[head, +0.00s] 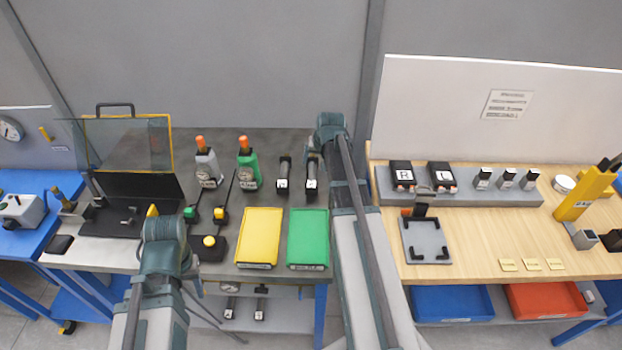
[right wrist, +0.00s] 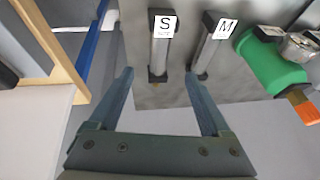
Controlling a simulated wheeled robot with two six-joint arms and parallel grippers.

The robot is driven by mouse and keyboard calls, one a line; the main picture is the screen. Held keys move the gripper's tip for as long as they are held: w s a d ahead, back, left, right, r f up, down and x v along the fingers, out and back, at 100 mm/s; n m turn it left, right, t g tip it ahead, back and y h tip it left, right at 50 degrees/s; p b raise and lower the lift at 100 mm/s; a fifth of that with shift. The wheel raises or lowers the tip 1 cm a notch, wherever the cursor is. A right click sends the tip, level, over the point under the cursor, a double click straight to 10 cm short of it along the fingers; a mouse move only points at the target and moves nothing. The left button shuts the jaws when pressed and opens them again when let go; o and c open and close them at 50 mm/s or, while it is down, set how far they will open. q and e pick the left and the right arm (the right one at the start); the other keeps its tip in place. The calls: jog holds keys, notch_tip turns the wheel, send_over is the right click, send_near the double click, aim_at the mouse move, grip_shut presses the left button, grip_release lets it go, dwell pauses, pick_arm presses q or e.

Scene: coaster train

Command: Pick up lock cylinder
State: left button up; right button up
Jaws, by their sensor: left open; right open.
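Two slim silver cylinders with black ends stand side by side at the back of the grey bench. In the right wrist view one is labelled S (right wrist: 161,48) and the other M (right wrist: 210,48). In the head view the S cylinder (head: 311,181) is beside my right arm, and the M cylinder (head: 283,178) is to its left. My right gripper (right wrist: 159,75) is open, its fingertips either side of the S cylinder's near black end; contact cannot be told. My left gripper (head: 165,228) is open over the bench's front left, its fingertips mostly hidden.
A yellow tray (head: 259,237) and a green tray (head: 308,238) lie in front of the cylinders. A green bottle (head: 247,168) and a grey bottle (head: 208,170) stand left of them. A wooden table (head: 470,240) is on the right. Similar cylinders (head: 260,304) show on the lower shelf.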

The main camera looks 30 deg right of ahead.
aim_at(313, 173)
jog(key=b+x, duration=0.4)
jog(key=x, duration=0.2)
jog(key=shift+s, duration=0.1)
jog(key=shift+f+b, duration=0.3)
jog(key=shift+b, duration=0.2)
jog(key=b+x, duration=0.4)
jog(key=x, duration=0.1)
jog(key=shift+w+d+f+b, duration=0.1)
jog(key=shift+w+d+b, duration=0.05)
jog(key=shift+w+b, duration=0.25)
jog(key=shift+s, duration=0.1)
grip_shut()
dwell(0.7)
